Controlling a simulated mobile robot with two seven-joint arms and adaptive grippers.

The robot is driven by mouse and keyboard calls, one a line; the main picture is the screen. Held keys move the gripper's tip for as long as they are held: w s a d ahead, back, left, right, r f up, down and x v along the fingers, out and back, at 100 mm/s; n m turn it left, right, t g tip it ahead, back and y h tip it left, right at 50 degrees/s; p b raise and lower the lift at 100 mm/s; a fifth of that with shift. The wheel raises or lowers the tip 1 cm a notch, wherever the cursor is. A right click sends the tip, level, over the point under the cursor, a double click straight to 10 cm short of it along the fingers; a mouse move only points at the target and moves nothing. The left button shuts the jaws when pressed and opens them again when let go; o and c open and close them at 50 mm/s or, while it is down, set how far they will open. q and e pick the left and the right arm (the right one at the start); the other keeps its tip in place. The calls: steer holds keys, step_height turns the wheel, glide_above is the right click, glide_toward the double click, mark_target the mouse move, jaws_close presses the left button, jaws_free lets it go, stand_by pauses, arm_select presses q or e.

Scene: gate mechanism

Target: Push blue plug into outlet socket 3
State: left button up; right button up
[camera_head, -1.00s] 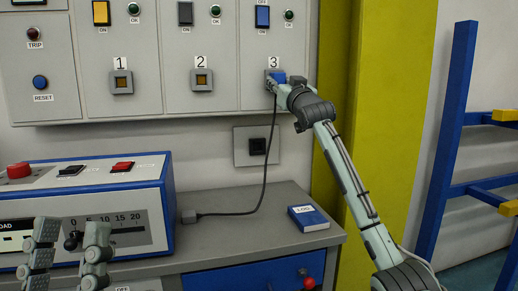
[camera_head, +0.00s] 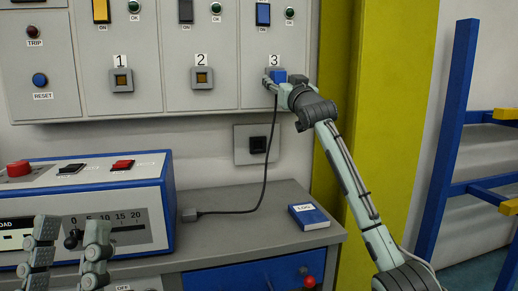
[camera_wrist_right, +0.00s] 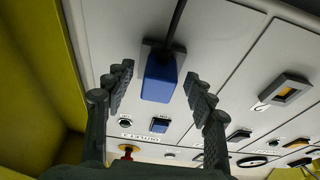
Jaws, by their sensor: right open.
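The blue plug (camera_head: 277,75) is at outlet socket 3 (camera_head: 267,103), under the label 3 on the wall panel. In the right wrist view the blue plug (camera_wrist_right: 159,79) sits against the grey socket plate, with its dark cable running up out of frame. How deep it sits cannot be told. My right gripper (camera_head: 270,82) is at the plug. In the wrist view its open fingers (camera_wrist_right: 161,82) stand on both sides of the plug, with gaps between. My left gripper (camera_head: 72,224) is low at the left, in front of the console, its fingers apart and empty.
Sockets 1 (camera_head: 121,80) and 2 (camera_head: 202,78) are empty. A blue log book (camera_head: 308,217) lies on the bench. A yellow-green column (camera_head: 370,120) stands right of the panel.

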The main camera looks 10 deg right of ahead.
steer(key=v, duration=1.1)
steer(key=shift+s, duration=0.2)
steer(key=shift+c, duration=0.3)
